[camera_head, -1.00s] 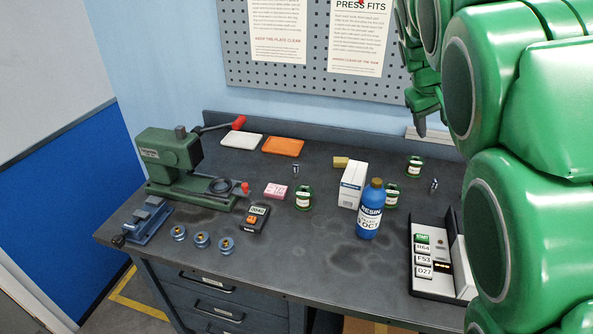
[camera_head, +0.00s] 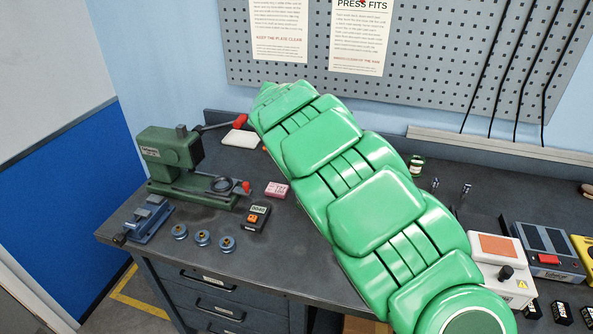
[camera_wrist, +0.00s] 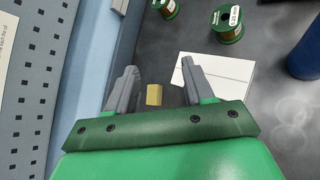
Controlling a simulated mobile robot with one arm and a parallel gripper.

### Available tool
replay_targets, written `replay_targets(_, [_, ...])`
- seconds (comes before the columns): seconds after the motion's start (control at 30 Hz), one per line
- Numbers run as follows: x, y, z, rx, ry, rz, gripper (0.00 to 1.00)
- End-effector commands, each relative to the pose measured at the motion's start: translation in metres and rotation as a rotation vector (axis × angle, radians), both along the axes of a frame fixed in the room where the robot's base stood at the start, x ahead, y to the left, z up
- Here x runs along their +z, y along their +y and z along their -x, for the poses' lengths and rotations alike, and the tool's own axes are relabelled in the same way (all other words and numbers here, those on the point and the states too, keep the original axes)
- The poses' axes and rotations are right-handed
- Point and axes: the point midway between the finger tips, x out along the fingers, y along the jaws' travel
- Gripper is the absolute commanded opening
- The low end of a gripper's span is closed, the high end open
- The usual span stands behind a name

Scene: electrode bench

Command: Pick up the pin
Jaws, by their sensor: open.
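Two small upright metallic pieces that look like pins stand on the bench in the head view, a left one (camera_head: 435,183) and a right one (camera_head: 466,188). I cannot tell which is the pin meant. No pin can be made out in the wrist view. My gripper (camera_wrist: 157,82) is open and empty there, its two grey fingers apart above the back of the bench. A small brass-coloured block (camera_wrist: 154,95) shows between the fingers. In the head view my arm hides my gripper and the middle of the bench.
The wrist view shows a white box (camera_wrist: 218,78) right of the fingers, a green-ended spool (camera_wrist: 229,22) and the blue bottle (camera_wrist: 305,52). In the head view, a green press (camera_head: 170,160) stands left and a pegboard (camera_head: 420,60) rises behind. Instruments (camera_head: 540,250) stand right.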

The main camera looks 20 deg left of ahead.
Motion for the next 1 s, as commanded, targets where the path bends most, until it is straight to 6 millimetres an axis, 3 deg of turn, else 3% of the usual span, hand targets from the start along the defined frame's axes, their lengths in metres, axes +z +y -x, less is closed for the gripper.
replay_targets(0.03, [-0.015,0.017,-0.002,0.051,0.024,0.047,0.52])
replay_targets(0.3, [-0.071,0.107,-0.002,0.321,0.114,0.293,0.52])
replay_targets(0.5, [-0.106,0.163,0.008,0.48,0.158,0.436,0.52])
replay_targets(0.7, [-0.124,0.189,0.016,0.552,0.178,0.5,0.52])
replay_targets(1.0, [-0.133,0.182,0.0,0.56,0.179,0.507,0.52])
